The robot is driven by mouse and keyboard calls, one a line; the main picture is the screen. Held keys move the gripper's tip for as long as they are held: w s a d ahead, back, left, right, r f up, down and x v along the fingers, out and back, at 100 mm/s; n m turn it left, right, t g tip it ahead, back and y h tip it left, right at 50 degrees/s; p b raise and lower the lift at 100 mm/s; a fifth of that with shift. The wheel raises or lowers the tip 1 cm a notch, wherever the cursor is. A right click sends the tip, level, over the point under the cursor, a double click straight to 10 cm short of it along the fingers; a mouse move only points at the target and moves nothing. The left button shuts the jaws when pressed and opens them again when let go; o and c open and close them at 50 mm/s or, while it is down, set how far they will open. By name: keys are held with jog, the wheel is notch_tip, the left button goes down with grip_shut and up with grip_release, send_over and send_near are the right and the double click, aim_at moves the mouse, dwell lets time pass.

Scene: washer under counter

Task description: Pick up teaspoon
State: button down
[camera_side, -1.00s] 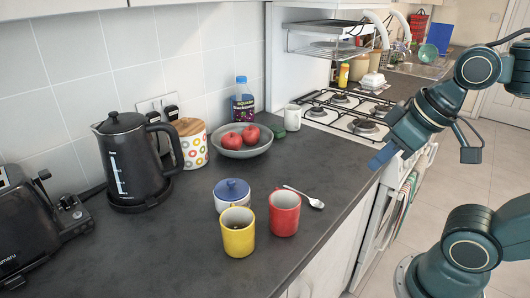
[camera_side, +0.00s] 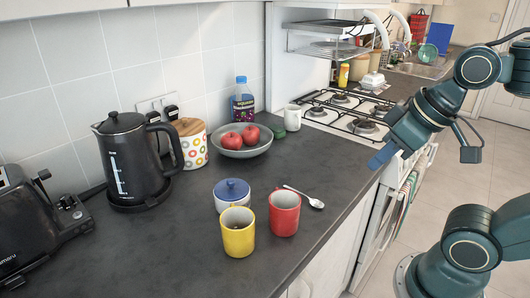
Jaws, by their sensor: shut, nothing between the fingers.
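A silver teaspoon (camera_side: 304,196) lies on the dark counter, just right of and behind the red mug (camera_side: 284,213). Its bowl is to the right, toward the counter's front edge, and its handle points back and left. My gripper (camera_side: 379,160) is shut and empty. In the picture it is up and to the right of the teaspoon, by the front edge of the counter near the hob. It is apart from the teaspoon.
A yellow mug (camera_side: 238,232) and a blue-lidded pot (camera_side: 232,195) stand left of the red mug. A bowl of red fruit (camera_side: 243,149), a black kettle (camera_side: 130,160) and a toaster (camera_side: 38,228) are farther back and left. The counter (camera_side: 330,165) is clear beyond the teaspoon.

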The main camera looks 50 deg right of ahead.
dwell(0.4)
jog(key=c, duration=1.5)
grip_release()
jog(key=shift+o, duration=0.2)
jog(key=w+d+f+g, duration=0.2)
jog(key=w+d+f, duration=0.1)
jog(key=w, duration=0.7)
jog(key=w+d+f+m+g, duration=0.1)
jog(key=w+d+f+g, duration=0.2)
jog(key=w, duration=0.7)
jog(key=shift+w+d+f+g, duration=0.15)
jog(key=shift+w+d+g, duration=0.05)
jog(key=shift+g, duration=0.1)
